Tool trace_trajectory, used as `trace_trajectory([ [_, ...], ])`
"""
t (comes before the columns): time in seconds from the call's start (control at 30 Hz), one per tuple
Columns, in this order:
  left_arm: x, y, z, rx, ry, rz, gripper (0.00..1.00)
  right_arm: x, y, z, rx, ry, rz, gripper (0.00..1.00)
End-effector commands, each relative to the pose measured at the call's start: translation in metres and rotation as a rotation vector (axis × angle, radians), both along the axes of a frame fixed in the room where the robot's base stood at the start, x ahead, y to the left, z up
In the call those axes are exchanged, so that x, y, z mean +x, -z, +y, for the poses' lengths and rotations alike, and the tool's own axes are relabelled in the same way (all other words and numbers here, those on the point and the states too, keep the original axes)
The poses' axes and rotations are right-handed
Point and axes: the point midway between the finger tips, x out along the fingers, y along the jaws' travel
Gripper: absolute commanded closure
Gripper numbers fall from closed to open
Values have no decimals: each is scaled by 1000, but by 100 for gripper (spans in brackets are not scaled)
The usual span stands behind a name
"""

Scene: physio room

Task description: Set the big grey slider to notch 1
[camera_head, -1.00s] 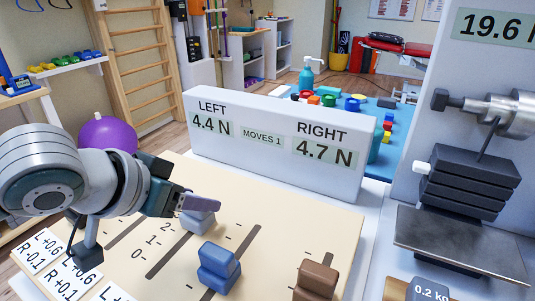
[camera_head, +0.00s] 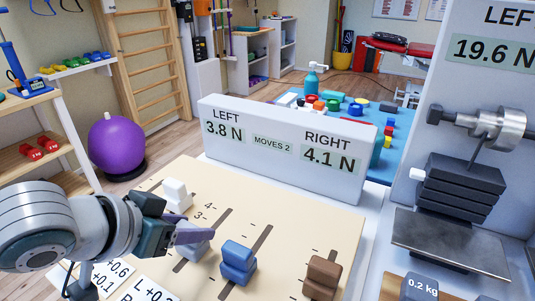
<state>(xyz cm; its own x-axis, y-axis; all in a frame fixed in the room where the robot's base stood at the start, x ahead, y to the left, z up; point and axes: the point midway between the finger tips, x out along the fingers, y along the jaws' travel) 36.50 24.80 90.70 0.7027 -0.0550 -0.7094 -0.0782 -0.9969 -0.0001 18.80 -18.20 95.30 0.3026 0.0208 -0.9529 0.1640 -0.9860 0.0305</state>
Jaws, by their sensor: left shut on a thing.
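The big grey slider (camera_head: 190,250) sits in its dark slot on the cream board (camera_head: 275,215). My left gripper (camera_head: 186,232) is shut on it from the left, and its purple-grey finger covers part of the block. The marks 4 and 3 show beside the slot above the slider. The lower marks are hidden by my gripper and the block, so I cannot tell the exact notch. My right gripper is not in view.
A white slider (camera_head: 175,193) stands behind, a blue slider (camera_head: 238,262) and a brown slider (camera_head: 322,278) to the right. The display panel (camera_head: 282,150) reads LEFT 3.8 N, RIGHT 4.1 N, MOVES 2. A dark weight stack (camera_head: 460,190) stands at right.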

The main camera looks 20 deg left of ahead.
Motion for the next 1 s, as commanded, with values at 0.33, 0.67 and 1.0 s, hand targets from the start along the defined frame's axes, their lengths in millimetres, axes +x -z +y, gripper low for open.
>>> trace_trajectory([
  [0.33,1,0,0,-1,1,-3,33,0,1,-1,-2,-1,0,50],
  [0.67,1,0,0,0,0,-2,15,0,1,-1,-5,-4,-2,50],
  [1.0,-26,-27,2,-1,2,2,15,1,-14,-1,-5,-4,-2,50],
])
